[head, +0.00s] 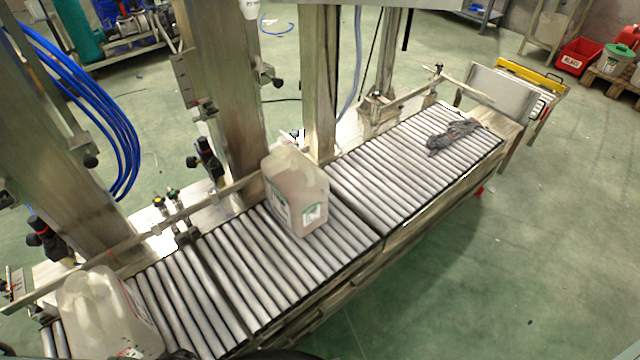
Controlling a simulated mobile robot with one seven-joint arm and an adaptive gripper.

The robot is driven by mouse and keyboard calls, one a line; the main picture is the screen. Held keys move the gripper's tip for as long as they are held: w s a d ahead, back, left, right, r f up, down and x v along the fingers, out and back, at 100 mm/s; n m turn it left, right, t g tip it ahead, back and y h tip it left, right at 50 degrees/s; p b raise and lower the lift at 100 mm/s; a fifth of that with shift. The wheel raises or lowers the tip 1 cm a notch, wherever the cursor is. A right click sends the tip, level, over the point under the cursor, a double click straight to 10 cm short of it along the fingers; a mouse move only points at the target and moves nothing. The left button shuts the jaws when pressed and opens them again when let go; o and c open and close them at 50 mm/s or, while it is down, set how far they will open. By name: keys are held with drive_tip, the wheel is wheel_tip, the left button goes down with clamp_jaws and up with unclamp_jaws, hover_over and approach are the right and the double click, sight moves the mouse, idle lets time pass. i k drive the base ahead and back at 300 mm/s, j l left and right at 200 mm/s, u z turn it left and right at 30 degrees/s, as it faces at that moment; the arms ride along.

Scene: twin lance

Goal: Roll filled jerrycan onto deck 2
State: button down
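A translucent jerrycan (296,192) with pinkish contents and labels stands upright on the middle of the roller conveyor (230,265), close to the back guide rail and just left of the dark seam between roller sections. A second, paler jerrycan (100,310) stands at the lower left end of the rollers, partly cut by the frame's bottom edge. Its fill level is hard to tell. The far roller section (395,165) lies right of the seam. No deck number is readable. My gripper cannot be made out; only dark shapes show at the bottom edge.
A crumpled grey cloth (452,135) lies on the far section's rollers. Metal columns (225,90), a guide rail and blue hoses (95,100) line the conveyor's back side. A red bin (578,57) stands at the upper right. The green floor (520,270) in front is clear.

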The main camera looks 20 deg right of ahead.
sight(297, 189)
drive_tip(key=i+l, duration=0.1)
drive_tip(key=l, duration=0.5)
drive_tip(key=i+l, duration=0.1)
drive_tip(key=l, duration=0.5)
drive_tip(key=i+l, duration=0.15)
drive_tip(key=l, duration=0.25)
drive_tip(key=i+l, duration=0.1)
drive_tip(key=l, duration=0.3)
drive_tip(key=i+l, duration=0.15)
drive_tip(key=l, duration=0.2)
drive_tip(key=i+l, duration=0.15)
drive_tip(key=i, duration=0.2)
drive_tip(key=u, duration=0.05)
